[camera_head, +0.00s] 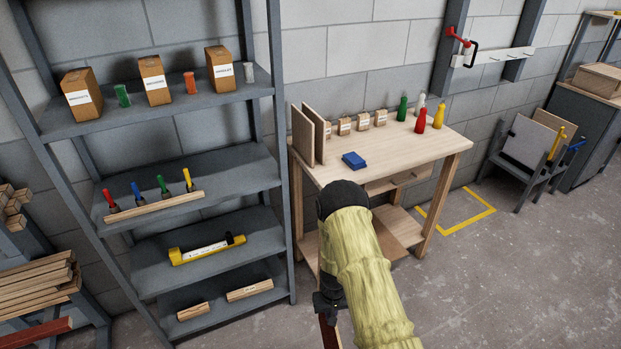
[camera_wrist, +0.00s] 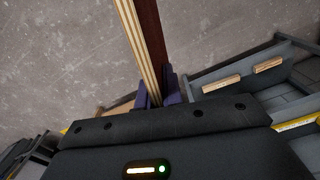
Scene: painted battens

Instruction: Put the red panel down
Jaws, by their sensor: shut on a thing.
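The red panel (camera_wrist: 148,30) is seen nearly edge-on in the wrist view, with a dark red face and pale layered wood along its edge. My gripper (camera_wrist: 156,92) is shut on it, one purple finger on each side. In the head view a strip of the red panel (camera_head: 328,334) hangs below my gripper (camera_head: 326,305) at the bottom edge. It is in front of the workbench, above the floor. Most of the panel is out of frame or hidden by my arm.
Grey shelving (camera_head: 225,167) stands at left. A yellow floor outline (camera_head: 462,222) lies right of the bench. A rack with boards (camera_head: 528,142) stands farther right. Floor at right is clear.

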